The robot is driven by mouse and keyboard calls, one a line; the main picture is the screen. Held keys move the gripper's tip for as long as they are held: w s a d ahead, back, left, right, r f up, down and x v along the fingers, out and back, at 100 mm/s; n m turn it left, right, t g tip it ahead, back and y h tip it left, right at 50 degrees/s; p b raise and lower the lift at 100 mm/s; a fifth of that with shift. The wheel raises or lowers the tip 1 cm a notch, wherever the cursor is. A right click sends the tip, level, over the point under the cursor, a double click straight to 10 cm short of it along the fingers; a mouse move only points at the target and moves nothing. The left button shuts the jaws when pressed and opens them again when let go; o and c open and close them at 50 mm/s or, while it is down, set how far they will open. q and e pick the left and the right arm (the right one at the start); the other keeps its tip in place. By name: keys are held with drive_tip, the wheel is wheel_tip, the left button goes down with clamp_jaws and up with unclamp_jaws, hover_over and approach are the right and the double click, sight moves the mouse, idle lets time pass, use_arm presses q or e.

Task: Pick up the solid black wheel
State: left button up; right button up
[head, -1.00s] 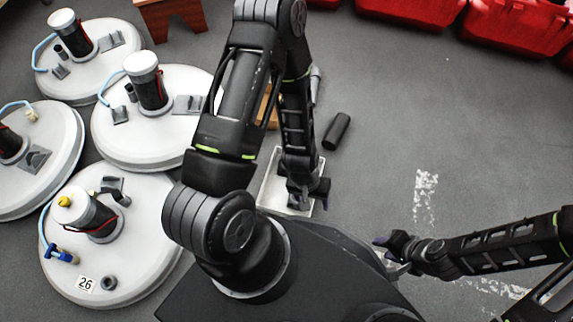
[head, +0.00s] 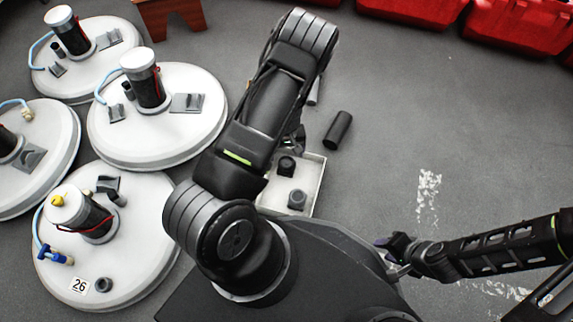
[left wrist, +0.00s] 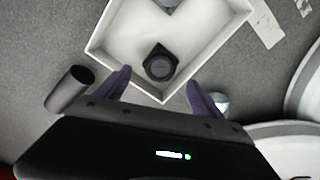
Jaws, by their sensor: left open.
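A small black part with a round, solid-looking top (left wrist: 160,65) sits in a white tray (left wrist: 112,22); it looks like the wheel, but I cannot be sure. It also shows in the head view (head: 286,166). A second dark grey part (head: 297,198) lies in the tray nearer my base, cut off at the top of the left wrist view. My left gripper (left wrist: 159,76) is open and empty, its purple fingers on either side of the black part in the picture, apart from it. In the head view the arm mostly hides this gripper. My right gripper (head: 393,250) is off to the right; its jaws are unclear.
A black cylinder (head: 338,130) lies on the floor beside the tray. White round tanks (head: 160,115) with upright cylinders stand at left; one carries a dark ring (head: 104,285). Red bins (head: 520,22) line the back right. The grey floor at right is mostly clear.

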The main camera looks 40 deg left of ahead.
sight(286, 162)
use_arm(q)
drive_tip(key=shift+f, duration=0.4)
wheel_tip(286, 162, down, 5)
drive_tip(key=b, duration=0.3)
drive_tip(key=shift+f, duration=0.15)
drive_tip(key=shift+c, duration=0.6)
drive_tip(key=c, duration=1.4)
